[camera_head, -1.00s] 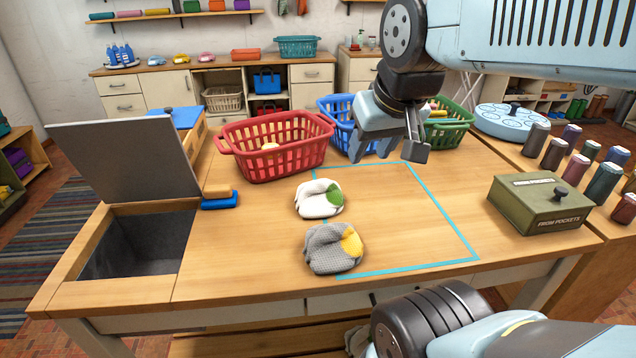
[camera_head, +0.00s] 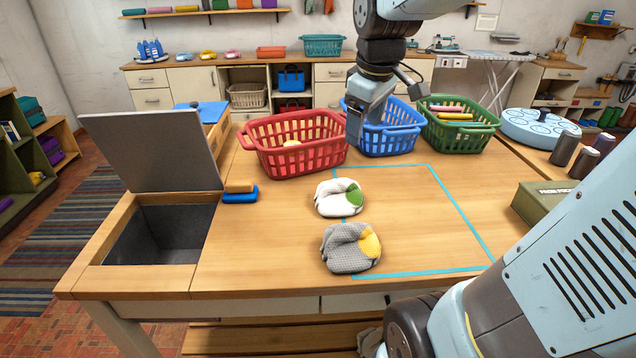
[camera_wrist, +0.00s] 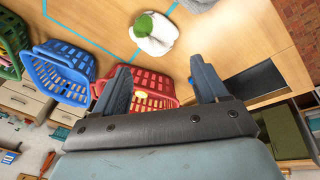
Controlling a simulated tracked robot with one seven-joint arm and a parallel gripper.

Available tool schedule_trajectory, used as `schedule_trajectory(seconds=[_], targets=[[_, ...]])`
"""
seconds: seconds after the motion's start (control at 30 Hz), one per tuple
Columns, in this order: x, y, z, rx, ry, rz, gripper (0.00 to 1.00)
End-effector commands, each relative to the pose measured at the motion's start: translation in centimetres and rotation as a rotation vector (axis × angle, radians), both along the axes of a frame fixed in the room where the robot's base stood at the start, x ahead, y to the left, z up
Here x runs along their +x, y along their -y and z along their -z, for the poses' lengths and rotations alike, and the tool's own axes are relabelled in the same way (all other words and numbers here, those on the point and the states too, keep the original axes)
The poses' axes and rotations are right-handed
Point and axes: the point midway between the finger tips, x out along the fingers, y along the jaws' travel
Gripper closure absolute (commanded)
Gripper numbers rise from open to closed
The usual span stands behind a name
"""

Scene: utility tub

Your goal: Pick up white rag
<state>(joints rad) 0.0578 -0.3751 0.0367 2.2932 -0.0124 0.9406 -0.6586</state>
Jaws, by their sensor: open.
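The white rag (camera_head: 328,200) is a crumpled bundle with a green patch on its right side. It lies on the wooden table across the left line of the blue-taped outline. In the wrist view the white rag (camera_wrist: 150,44) shows at the top, beyond my fingertips. My gripper (camera_head: 355,138) is open and empty, up above the table, in front of the red and blue baskets in the head view. In the wrist view my gripper (camera_wrist: 162,76) has its two fingers spread wide, with nothing between them.
A grey rag with a yellow patch (camera_head: 345,252) lies just in front of the white one. Red (camera_head: 290,155), blue (camera_head: 395,142) and green (camera_head: 455,135) baskets stand behind. An open bin (camera_head: 160,232) is at left. The taped area's right part is clear.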

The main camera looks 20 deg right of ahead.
Motion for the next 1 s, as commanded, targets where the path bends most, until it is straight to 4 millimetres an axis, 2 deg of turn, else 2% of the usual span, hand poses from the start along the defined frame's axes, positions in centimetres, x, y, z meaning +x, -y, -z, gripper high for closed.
schedule_trajectory(seconds=[0.03, 0.3, 0.53, 0.73, 0.87, 1.0], targets=[[1.4, 0.1, 0.5, -0.016, -0.028, -0.054, 0.27], [8.0, 0.3, 3.4, -0.082, -0.150, -0.405, 0.27], [12.9, 0.5, 6.8, -0.098, -0.235, -0.685, 0.27], [15.2, 0.6, 8.8, -0.097, -0.269, -0.833, 0.27], [15.7, 0.6, 9.6, -0.095, -0.277, -0.870, 0.27], [15.7, 0.6, 11.3, -0.094, -0.281, -0.875, 0.27]])
